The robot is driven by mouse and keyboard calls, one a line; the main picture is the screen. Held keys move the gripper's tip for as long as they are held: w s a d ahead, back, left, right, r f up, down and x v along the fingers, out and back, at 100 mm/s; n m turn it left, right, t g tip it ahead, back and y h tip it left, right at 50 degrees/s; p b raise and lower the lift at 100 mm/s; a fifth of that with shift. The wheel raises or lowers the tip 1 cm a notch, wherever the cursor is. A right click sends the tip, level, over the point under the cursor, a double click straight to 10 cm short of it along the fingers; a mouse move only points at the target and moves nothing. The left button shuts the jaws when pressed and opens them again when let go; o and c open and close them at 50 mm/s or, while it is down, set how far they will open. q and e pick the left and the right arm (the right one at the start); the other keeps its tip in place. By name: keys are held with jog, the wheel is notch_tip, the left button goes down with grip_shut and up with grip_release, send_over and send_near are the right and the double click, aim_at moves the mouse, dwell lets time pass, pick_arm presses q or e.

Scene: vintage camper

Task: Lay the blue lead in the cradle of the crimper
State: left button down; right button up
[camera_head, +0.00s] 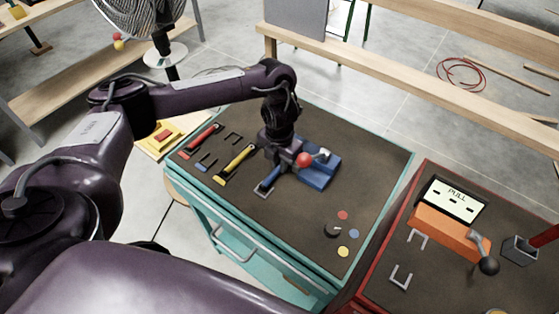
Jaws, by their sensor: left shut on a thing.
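My left gripper (277,166) reaches down over the dark top of the teal cabinet. It is shut on the blue lead (268,181), which shows just below and left of the fingers, by a small grey bracket (262,193). The blue crimper (320,175) stands just right of the gripper, with a red ball (304,159) on its handle. The gripper and arm partly hide the crimper, and I cannot make out its cradle. A red lead (201,137) and a yellow lead (236,162) lie to the left. My right gripper is not in view.
Small coloured discs (343,251) lie at the cabinet's front right. A red cabinet (377,268) on the right bears an orange device marked PULL (447,228) and grey brackets (401,278). The cabinet top right of the crimper is clear. Wooden benches (420,75) stand behind.

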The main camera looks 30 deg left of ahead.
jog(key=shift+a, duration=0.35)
pick_arm(q)
jog(key=shift+f, duration=0.2)
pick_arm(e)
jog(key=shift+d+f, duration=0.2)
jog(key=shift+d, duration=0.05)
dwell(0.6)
pick_arm(q)
jog(key=shift+f+b, duration=0.55)
jog(key=shift+b, duration=0.05)
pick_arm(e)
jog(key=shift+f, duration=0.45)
pick_arm(q)
jog(key=c, duration=1.3)
grip_release()
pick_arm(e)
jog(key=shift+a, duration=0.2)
pick_arm(q)
notch_tip(320, 180, up, 8)
jog(key=shift+f+p, duration=0.1)
jog(key=shift+p, duration=0.8)
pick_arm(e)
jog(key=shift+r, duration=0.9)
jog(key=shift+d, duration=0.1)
